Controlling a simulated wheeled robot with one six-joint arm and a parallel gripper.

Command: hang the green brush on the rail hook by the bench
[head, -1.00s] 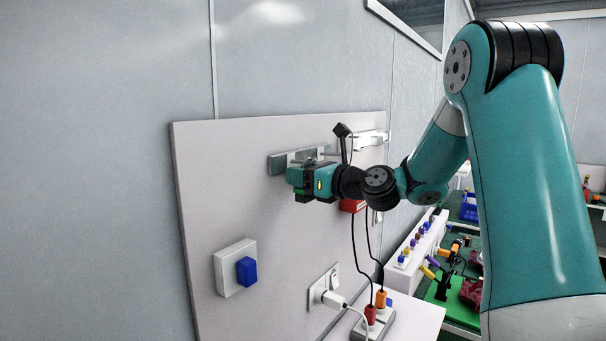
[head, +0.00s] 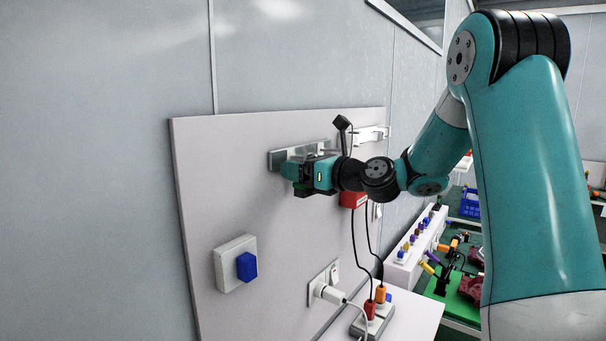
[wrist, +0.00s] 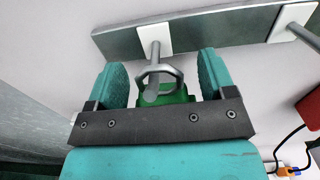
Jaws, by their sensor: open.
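My gripper (head: 294,173) is open at the metal rail (head: 277,161) on the upright board. In the wrist view, its two teal fingers stand apart on either side of the green brush (wrist: 178,98), with gaps at both sides. The brush's grey loop (wrist: 177,72) sits around the peg of a rail hook (wrist: 154,55), which has a white base plate. Whether the loop bears on the peg cannot be told. Most of the brush is hidden behind the gripper's dark front bar, and I cannot make it out in the head view.
A second hook (wrist: 295,20) is on the rail to the right. A red box (head: 353,199) with cables is below right of the gripper. A blue switch (head: 246,266) and a socket with a white plug (head: 330,293) are lower on the board. The board's left part is clear.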

